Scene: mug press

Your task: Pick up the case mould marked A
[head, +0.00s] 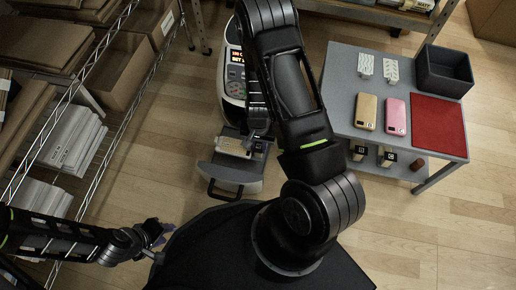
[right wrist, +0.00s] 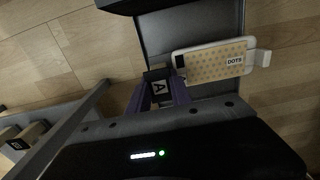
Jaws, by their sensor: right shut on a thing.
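The case mould marked A (right wrist: 158,88) shows in the right wrist view as a dark block with a white label. My right gripper (right wrist: 157,95) has its purple fingers shut on it, one finger on either side. Much of the mould is hidden by the gripper. In the head view they are at the right side of the press's pulled-out tray (head: 230,173), partly behind my right arm. I cannot tell whether the mould touches the tray. My left gripper (head: 156,233) is low at the left, away from the press, with its fingers apart and empty.
A pale case labelled DOTS (right wrist: 215,61) lies on the tray beside the mould. The press (head: 234,75) stands behind. The grey table (head: 345,85) at right holds a gold case (head: 366,112), a pink case (head: 395,115), a red mat (head: 438,125) and a dark bin (head: 445,72). Labelled moulds (head: 386,156) sit below.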

